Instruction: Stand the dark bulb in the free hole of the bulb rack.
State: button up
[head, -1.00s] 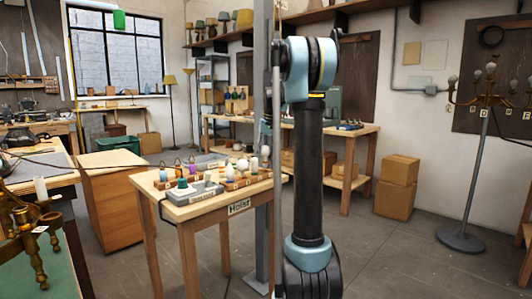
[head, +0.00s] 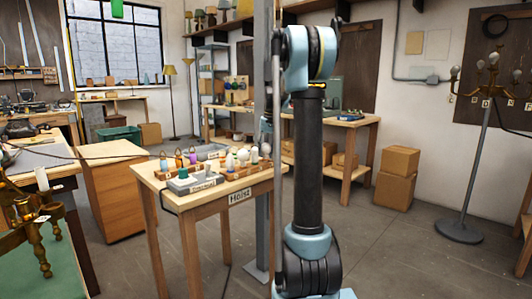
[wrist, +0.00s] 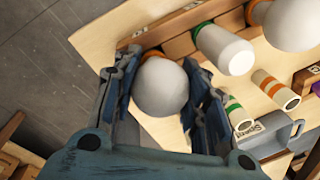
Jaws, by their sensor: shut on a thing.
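In the wrist view my gripper (wrist: 160,108) is shut on a round, pale grey bulb (wrist: 162,88) with an orange collar, which I take to be the dark bulb. Its collar points toward the left end of the wooden bulb rack (wrist: 133,40). I cannot tell whether its base is in a hole, as the globe and fingers hide it. A green-collared bulb (wrist: 225,50) and another round bulb (wrist: 288,22) stand to its right in the rack. In the head view the rack (head: 235,174) stands on the small table; my gripper cannot be made out there.
A grey labelled tray (wrist: 265,140) with orange- and green-banded tubes lies close to the right finger. The small wooden table (head: 215,197) carries a "Hoist" label. A grey post (head: 264,220) stands at its right. Open floor (head: 400,255) lies to the right.

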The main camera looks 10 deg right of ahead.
jog(key=shift+f, duration=0.2)
dwell(0.6)
jog(key=o, duration=1.2)
